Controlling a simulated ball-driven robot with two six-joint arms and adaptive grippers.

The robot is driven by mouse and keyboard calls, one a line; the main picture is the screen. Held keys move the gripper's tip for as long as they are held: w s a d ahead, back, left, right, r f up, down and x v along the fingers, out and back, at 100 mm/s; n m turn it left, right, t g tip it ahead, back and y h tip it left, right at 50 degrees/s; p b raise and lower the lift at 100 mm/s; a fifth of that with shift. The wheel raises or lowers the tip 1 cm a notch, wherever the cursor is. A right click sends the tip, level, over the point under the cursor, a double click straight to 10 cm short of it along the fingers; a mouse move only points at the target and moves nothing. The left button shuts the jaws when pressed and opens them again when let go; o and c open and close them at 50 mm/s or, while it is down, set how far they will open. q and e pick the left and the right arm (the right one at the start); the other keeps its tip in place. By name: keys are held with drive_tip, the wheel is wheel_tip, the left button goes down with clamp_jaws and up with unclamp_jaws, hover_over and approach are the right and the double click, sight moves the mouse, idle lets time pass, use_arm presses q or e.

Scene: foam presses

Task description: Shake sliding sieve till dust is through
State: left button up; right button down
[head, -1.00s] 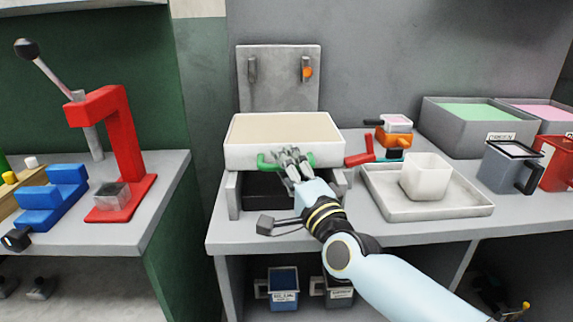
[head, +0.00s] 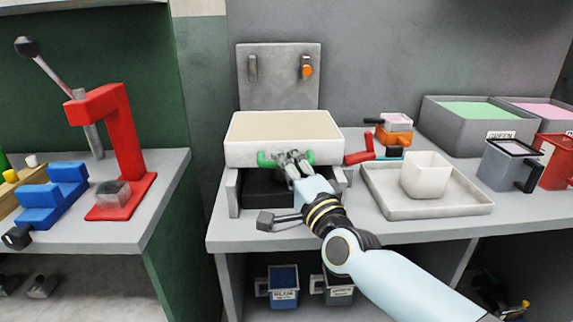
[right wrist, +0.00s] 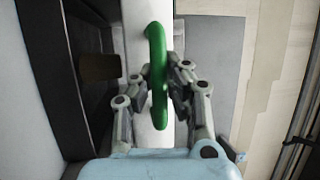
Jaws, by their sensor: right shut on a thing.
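The sliding sieve is a white box (head: 240,154) with a beige inside, set on a grey frame (head: 234,192) at the back of the middle bench. Its green handle (head: 309,158) runs along the front face and also shows upright in the right wrist view (right wrist: 158,50). My right gripper (head: 290,160) is shut on the green handle, with its fingers on both sides of the bar in the wrist view (right wrist: 160,95). Dust on the mesh cannot be told apart from the beige inside. My left gripper is not in view.
A white cup (head: 426,175) stands in a grey tray (head: 395,210) on the right. Grey bins (head: 470,128) and a grey jug (head: 505,165) stand beyond it. A red press (head: 122,145) stands on the left bench. A dark tool (head: 268,221) lies near the bench's front edge.

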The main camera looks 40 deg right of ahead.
sight(284, 146)
drive_tip(key=w+d, duration=0.1)
drive_tip(key=w, duration=0.1)
drive_tip(key=w+d+b, duration=0.1)
drive_tip(key=w, duration=0.1)
drive_tip(key=w+d, duration=0.2)
drive_tip(key=shift+w+f+b, duration=0.15)
drive_tip(key=shift+f+b, duration=0.15)
drive_tip(key=shift+w+d, duration=0.1)
drive_tip(key=shift+w, duration=0.15)
drive_tip(key=shift+r, duration=0.15)
drive_tip(key=c, duration=1.3)
unclamp_jaws()
drive_tip(key=shift+w+d, duration=0.1)
drive_tip(key=shift+w, duration=0.05)
drive_tip(key=v, duration=1.2)
drive_tip(key=shift+r, duration=0.1)
